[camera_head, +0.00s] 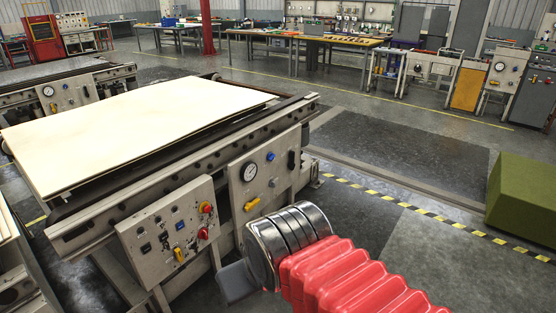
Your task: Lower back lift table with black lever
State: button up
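A lift table (180,184) with a pale flat sheet (140,125) on top stands at left centre. Its gauge panel (264,180) carries a round gauge, a blue knob, a yellow handle and a small upright black part, perhaps the black lever (291,160). A second table (68,95) with a gauge panel stands behind at the left; a black lever cannot be made out there. My arm, with red bellows and silver rings, reaches in from the lower right. A grey block at its end, perhaps my gripper (237,283), is in front of the near table and apart from the black part. Its fingers cannot be made out.
A control box (172,228) with red and yellow knobs sits left of the gauge panel. A green block (522,198) stands at right. Yellow-black tape (420,211) crosses the floor. Workbenches (305,42) and machines line the back. The floor right of the table is clear.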

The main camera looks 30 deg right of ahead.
aim_at(291, 164)
jog(key=z, duration=0.6)
jog(key=i, duration=0.7)
jog(key=z, duration=0.75)
jog(key=i, duration=2.2)
jog(key=u, duration=1.1)
jog(key=i, duration=0.5)
jog(key=u, duration=0.3)
